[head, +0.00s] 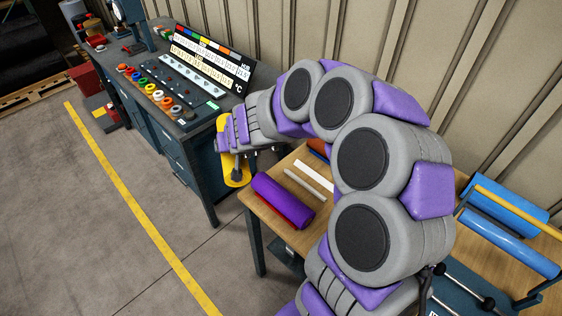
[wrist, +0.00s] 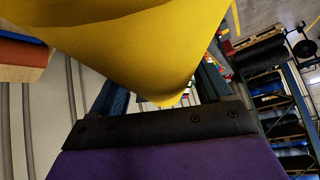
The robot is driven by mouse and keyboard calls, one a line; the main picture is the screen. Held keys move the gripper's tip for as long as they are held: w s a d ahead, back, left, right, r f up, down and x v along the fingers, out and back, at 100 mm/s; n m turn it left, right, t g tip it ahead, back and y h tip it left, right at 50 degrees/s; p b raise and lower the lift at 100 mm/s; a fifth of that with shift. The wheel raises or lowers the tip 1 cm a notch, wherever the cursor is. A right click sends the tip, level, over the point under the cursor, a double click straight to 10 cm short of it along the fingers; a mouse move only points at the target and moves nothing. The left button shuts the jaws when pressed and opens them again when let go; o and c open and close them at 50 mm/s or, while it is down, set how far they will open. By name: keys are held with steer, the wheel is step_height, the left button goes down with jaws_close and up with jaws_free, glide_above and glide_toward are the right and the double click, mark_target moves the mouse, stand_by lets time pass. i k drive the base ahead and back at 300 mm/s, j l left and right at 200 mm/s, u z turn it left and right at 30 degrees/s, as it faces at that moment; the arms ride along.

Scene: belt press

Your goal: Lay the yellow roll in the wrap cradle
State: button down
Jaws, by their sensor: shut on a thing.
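The yellow roll (head: 236,178) hangs at the end of my arm in the head view, just past the left edge of the wooden table. My gripper (head: 232,172) is shut on it. In the wrist view the yellow roll (wrist: 150,45) fills the top middle, very close, with the dark jaw parts (wrist: 160,120) below it. The fingertips are mostly hidden by the roll and the arm. I cannot make out the wrap cradle for certain in either view.
A wooden table (head: 258,205) holds a purple roll (head: 276,190) beside a red one (head: 293,210). Blue rolls (head: 510,240) lie on a rack at right. A dark workbench (head: 205,140) with coloured rings and a label board (head: 208,62) stands at left. The floor at left is open.

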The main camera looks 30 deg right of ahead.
mark_target(458, 297)
steer(key=k+z, duration=0.35)
steer(key=k, duration=0.3)
steer(key=k+l+z, duration=0.1)
steer(key=k+z, duration=0.25)
steer(key=k, duration=0.25)
